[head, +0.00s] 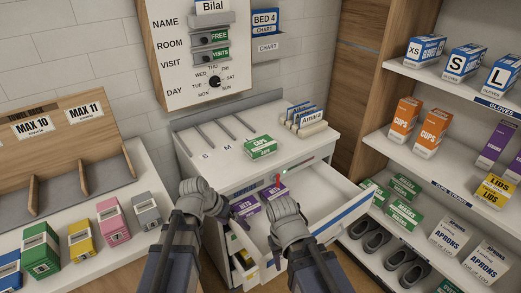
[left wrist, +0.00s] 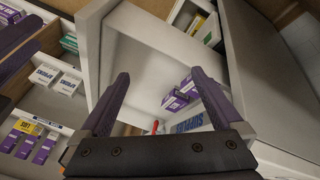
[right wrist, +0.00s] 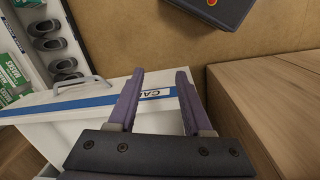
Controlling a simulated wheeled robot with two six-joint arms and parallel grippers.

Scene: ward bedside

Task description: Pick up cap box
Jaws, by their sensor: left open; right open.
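No box can be read for certain as the cap box. Two small purple boxes (head: 273,192) lie in the open white drawer, and they also show in the left wrist view (left wrist: 174,101); their lettering is too small to read. A green and white box (head: 260,147) stands on the cabinet top, its print unclear. My left gripper (head: 222,209) is open and empty; in the left wrist view (left wrist: 158,76) its fingers point into the drawer, the purple boxes near its right finger. My right gripper (head: 273,245) is open and empty, near the drawer front (right wrist: 40,113), whose label starts "CA".
The drawer (head: 340,196) stands pulled out, with a blue stripe on its front. A lower drawer (head: 241,262) also stands open below. Shelves (head: 440,85) with gloves, cups and aprons boxes rise at the right. A counter (head: 100,245) with coloured boxes is at the left.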

